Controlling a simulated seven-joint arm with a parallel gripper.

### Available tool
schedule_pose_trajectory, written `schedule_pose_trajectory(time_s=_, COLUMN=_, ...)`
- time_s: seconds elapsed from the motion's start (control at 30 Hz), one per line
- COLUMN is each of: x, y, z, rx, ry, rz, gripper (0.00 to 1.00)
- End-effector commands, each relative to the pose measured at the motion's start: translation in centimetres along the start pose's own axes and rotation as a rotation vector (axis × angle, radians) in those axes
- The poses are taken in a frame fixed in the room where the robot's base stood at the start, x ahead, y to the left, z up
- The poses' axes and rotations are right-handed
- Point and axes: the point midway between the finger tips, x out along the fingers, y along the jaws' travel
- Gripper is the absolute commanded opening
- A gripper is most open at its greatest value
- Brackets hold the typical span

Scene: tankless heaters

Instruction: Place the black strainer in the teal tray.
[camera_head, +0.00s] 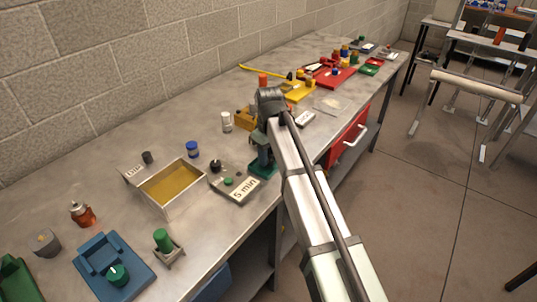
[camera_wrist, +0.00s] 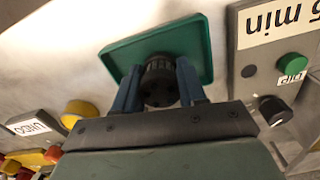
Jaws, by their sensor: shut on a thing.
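The black strainer (camera_wrist: 160,81) is a round, ribbed dark piece between the two blue fingers of my gripper (camera_wrist: 157,72) in the wrist view. My gripper is shut on it. The teal tray (camera_wrist: 200,45) is a shallow green-teal rectangle directly behind the strainer in that view. In the head view my gripper (camera_head: 263,158) points down over the teal tray (camera_head: 265,171) at the bench's front edge. The strainer is hidden there by the gripper and arm. I cannot tell whether the strainer touches the tray floor or hangs just above it.
A grey box labelled "5 min" (camera_head: 237,189) with a green button and black knob stands close left of the tray. An open tan-floored box (camera_head: 172,188) is farther left. A yellow-brown piece (camera_head: 245,119) and a white jar (camera_head: 226,122) stand behind. The bench edge is close on the right.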

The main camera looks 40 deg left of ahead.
Motion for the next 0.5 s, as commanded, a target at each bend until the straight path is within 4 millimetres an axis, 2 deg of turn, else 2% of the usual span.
schedule_pose_trajectory(time_s=0.5, x=0.84, y=0.00, z=0.00, rx=0.000, ry=0.000, rz=0.000, gripper=0.04)
